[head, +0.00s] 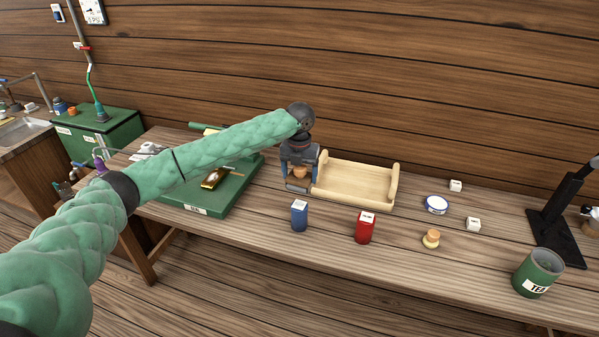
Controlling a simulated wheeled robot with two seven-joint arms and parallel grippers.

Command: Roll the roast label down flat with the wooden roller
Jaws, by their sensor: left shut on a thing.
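My left gripper (300,172) points down at the left end of a pale wooden tray (355,196). It is shut on a small wooden piece (300,171), which looks like the roller's handle; a dark grey cylinder (297,187) shows just below it. The fingers hide much of this tool, and I cannot tell whether it touches the table. A blue tin (299,216) and a red tin (365,228) stand upright in front, with pale tops or labels. I cannot make out which label is the roast label. My right gripper is not in view.
A green board (207,204) with a brass-coloured item (214,178) lies left of the gripper. To the right are a wooden stopper-like piece (431,239), a blue-white round dish (436,204), small white cubes (473,224), a green tea tin (538,273) and a black stand (560,215).

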